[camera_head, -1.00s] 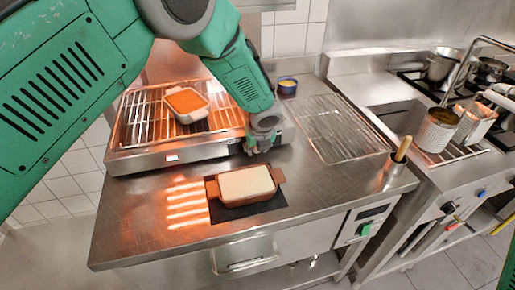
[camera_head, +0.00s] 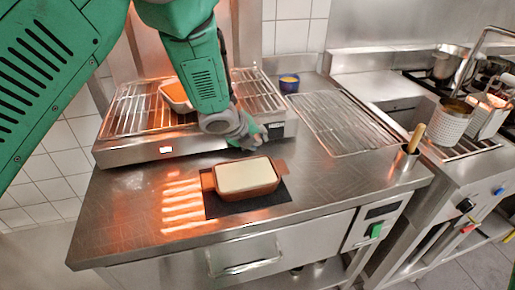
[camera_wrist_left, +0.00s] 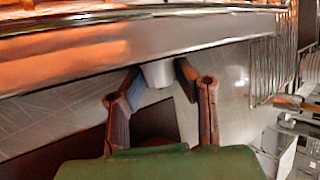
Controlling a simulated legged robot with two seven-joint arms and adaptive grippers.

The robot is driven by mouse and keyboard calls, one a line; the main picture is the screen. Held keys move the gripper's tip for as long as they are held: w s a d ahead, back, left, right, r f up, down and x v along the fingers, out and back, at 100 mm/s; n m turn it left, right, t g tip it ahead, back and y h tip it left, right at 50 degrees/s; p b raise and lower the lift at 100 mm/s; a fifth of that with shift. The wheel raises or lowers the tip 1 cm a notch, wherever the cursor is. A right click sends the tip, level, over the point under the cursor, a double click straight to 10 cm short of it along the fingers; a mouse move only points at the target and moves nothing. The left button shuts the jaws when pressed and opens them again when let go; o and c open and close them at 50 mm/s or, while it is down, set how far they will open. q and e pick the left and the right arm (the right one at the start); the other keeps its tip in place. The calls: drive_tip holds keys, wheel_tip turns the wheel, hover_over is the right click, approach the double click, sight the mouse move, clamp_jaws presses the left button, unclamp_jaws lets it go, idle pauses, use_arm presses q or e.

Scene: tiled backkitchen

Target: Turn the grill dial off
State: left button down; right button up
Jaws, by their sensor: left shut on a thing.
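The grill (camera_head: 150,150) is a steel unit with a wire rack on the worktop, and its front face shows a small white label. The grill dial (camera_wrist_left: 158,73) shows in the left wrist view as a pale grey round knob on the grill's front face. My left gripper (camera_wrist_left: 155,88) has a finger on each side of the dial and is shut on it. In the head view my left gripper (camera_head: 256,140) is at the right end of the grill's front, and its hand and fingers hide the dial. My right gripper is not in view.
A brown dish with a pale filling (camera_head: 246,175) sits on a dark mat just in front of the gripper. Another dish with orange filling (camera_head: 176,95) is on the grill rack. A wire grate (camera_head: 335,122) and a wooden-handled tool in a holder (camera_head: 405,158) are to the right.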

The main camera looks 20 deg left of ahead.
use_arm(q)
drive_tip(key=shift+w+r, duration=0.1)
drive_tip(key=shift+r, duration=0.05)
idle(0.3)
drive_tip(key=c, duration=1.3)
unclamp_jaws()
drive_tip(key=shift+o, duration=0.2)
drive_tip(key=v, duration=1.2)
drive_tip(key=shift+f, duration=0.2)
